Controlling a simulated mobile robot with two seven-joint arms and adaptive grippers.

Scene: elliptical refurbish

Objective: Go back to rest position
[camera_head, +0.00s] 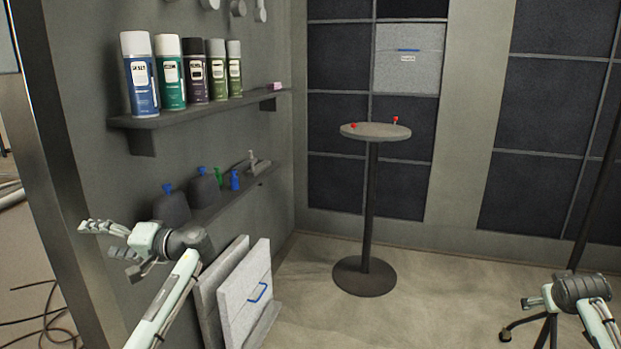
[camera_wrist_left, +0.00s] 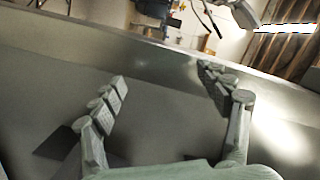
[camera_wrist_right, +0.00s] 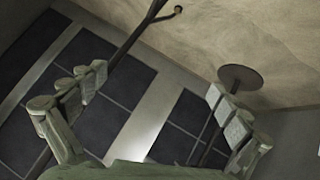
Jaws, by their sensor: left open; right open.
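My left gripper (camera_head: 104,240) is in the left part of the head view, in front of the grey wall and left of the lower shelf. Its fingers also show in the left wrist view (camera_wrist_left: 165,90), spread apart with nothing between them. My right arm shows at the lower right edge of the head view, and its gripper is hard to make out there. In the right wrist view my right gripper (camera_wrist_right: 158,85) has its fingers spread wide, with nothing between them. Both grippers are apart from the shelf items and the table.
The upper shelf (camera_head: 200,112) holds several spray cans (camera_head: 170,72). The lower shelf (camera_head: 228,200) holds dark containers and small bottles. Grey panels (camera_head: 245,290) lean below. A round table (camera_head: 376,132) with two small red items stands at the back. The middle floor (camera_head: 430,290) is clear.

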